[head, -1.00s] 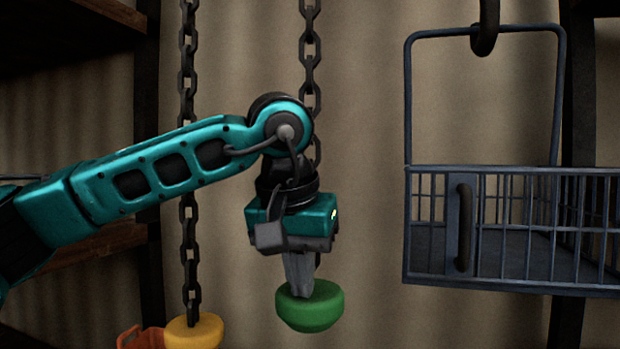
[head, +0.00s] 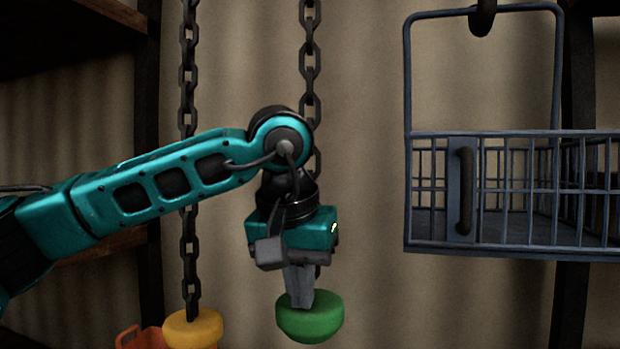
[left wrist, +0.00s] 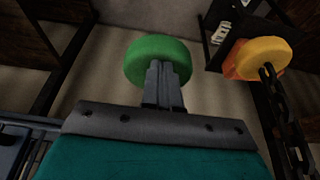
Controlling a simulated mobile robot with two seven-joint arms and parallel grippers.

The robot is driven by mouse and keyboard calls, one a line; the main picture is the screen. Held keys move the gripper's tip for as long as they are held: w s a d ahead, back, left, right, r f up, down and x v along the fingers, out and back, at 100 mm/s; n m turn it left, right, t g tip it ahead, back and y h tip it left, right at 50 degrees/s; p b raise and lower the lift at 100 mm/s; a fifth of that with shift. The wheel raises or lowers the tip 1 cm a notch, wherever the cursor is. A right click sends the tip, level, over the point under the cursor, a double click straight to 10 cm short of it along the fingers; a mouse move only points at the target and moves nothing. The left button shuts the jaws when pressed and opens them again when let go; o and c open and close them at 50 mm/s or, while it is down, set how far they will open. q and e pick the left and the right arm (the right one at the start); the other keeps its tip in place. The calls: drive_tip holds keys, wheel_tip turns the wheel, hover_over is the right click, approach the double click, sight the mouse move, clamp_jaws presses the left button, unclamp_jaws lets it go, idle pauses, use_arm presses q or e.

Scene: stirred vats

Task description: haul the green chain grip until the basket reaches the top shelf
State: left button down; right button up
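The green chain grip (head: 318,318) hangs below a dark chain (head: 310,70) in the middle of the head view. My left gripper (head: 301,298) points down at it, with its fingers close together and shut on its upper part. In the left wrist view the fingers (left wrist: 165,85) meet the green grip (left wrist: 158,52). The grey wire basket (head: 455,248) hangs level at the right from a dark hook (head: 482,18). It looks empty, and its right end is cut off. I cannot tell which shelf is the top one. My right gripper is not in view.
A yellow grip (head: 192,330) hangs on a second chain (head: 189,240) to the left, beside an orange container (head: 128,338). Dark posts (head: 149,200) and shelves stand at the left, and another post at the right. The space between green grip and basket is clear.

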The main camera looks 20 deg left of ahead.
sight(301, 341)
use_arm(q)
drive_tip(key=shift+f+b, duration=2.1)
drive_tip(key=shift+f, duration=1.4)
drive_tip(key=shift+f+b, duration=0.6)
drive_tip(key=shift+f, duration=0.25)
drive_tip(key=shift+r, duration=0.1)
drive_tip(key=shift+r+p, duration=0.25)
drive_tip(key=shift+p, duration=0.1)
wheel_tip(301, 341, up, 8)
drive_tip(key=p, duration=0.7)
drive_tip(key=shift+r, duration=1.3)
